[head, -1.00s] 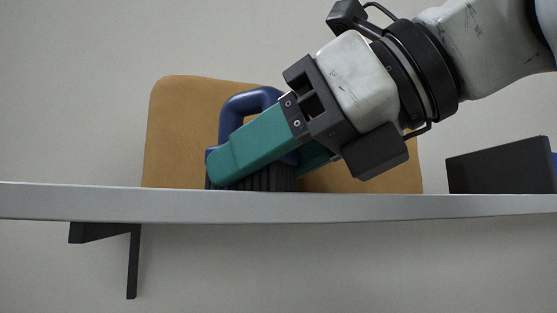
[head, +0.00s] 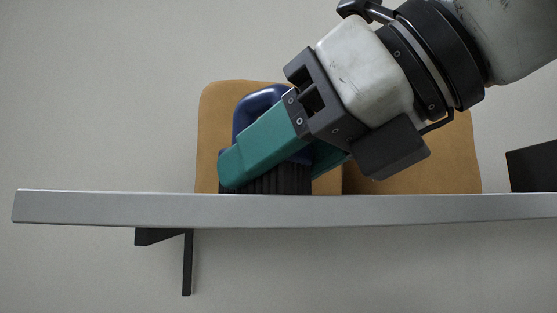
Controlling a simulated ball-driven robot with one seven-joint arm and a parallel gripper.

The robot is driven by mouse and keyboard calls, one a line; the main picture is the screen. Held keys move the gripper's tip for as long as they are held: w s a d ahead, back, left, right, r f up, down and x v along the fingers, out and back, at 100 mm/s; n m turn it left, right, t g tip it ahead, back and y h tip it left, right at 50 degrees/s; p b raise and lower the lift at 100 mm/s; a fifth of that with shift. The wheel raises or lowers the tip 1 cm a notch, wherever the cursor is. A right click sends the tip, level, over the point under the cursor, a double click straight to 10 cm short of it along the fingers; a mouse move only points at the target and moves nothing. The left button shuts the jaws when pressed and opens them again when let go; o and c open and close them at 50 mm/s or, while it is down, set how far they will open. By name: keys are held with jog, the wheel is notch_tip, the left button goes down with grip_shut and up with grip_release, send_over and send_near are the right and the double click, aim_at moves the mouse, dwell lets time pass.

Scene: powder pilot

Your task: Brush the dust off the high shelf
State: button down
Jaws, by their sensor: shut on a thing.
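The high shelf (head: 90,207) is a long grey board seen nearly edge-on from slightly below, so its top surface and any dust on it are hidden. A brush with a dark blue looped handle (head: 262,100) and black bristles (head: 276,180) stands upright on the shelf or just above it. The front edge hides the bristle tips, so I cannot tell whether they touch. My gripper (head: 262,150) comes in from the upper right, tilted down to the left. Its teal fingers are shut on the brush, and the near finger covers much of the handle.
A dark box (head: 533,166) is at the right. A black bracket (head: 187,262) hangs under the shelf. The shelf's left stretch looks clear up to its end.

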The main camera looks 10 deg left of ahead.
jog(key=shift+r+p, duration=0.9)
jog(key=shift+r, duration=0.15)
jog(key=shift+w+d, duration=0.7)
jog(key=shift+d, duration=1.65)
jog(key=shift+w+d, duration=0.65)
jog(key=shift+d, duration=1.7)
jog(key=shift+w+d, duration=0.7)
jog(key=shift+d, duration=1.85)
